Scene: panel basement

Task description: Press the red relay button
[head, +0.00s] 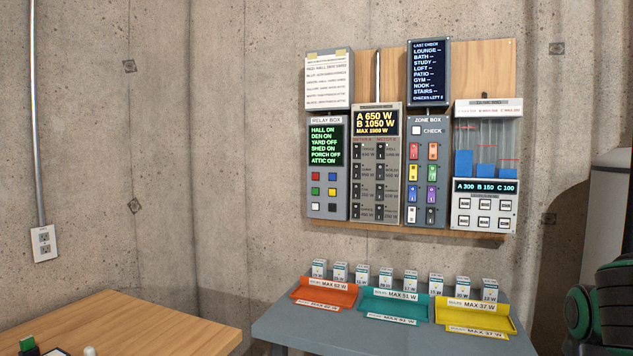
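The relay box (328,165) hangs on the wooden panel on the concrete wall. Its green-lit screen (325,145) reads HALL ON, DEN ON, YARD OFF, SHED ON, PORCH OFF, ATTIC ON. Below the screen are two columns of square buttons. The red relay button (316,176) is at the top left, with a blue button (332,177) to its right and a green one (315,191) under it. Nothing covers or touches the red button. A dark part of my arm shows at the right edge; my gripper is not in view.
The zone box (427,217) on the same panel also has a red switch (414,151). A grey table (290,325) with orange, teal and yellow trays stands below the panel. A wooden table (150,325) is at lower left. A pale cylinder (608,185) stands at right.

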